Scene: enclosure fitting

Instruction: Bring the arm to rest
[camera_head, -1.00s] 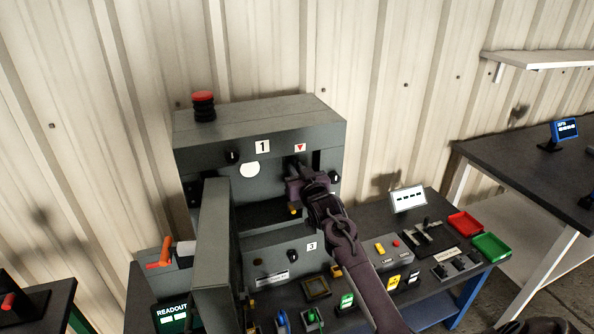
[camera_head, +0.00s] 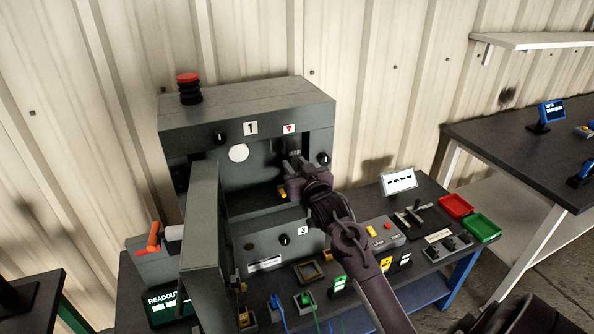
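The grey enclosure (camera_head: 250,105) stands on the dark bench with its door (camera_head: 203,240) swung open toward me. My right arm comes in from the lower right, and its dark gripper (camera_head: 288,172) is at the right side of the enclosure's opening. The gripper is just below a dark fitting (camera_head: 291,147) under the red-triangle label. A gap seems to show between them. Its fingertips are small and dark, so I cannot tell whether they are open or shut. A small yellow part (camera_head: 283,193) shows beside the gripper. My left gripper is not in view.
A red tray (camera_head: 456,206) and a green tray (camera_head: 482,228) lie at the bench's right. A red-topped beacon (camera_head: 188,88) stands on the enclosure. Another dark table (camera_head: 510,150) is at right.

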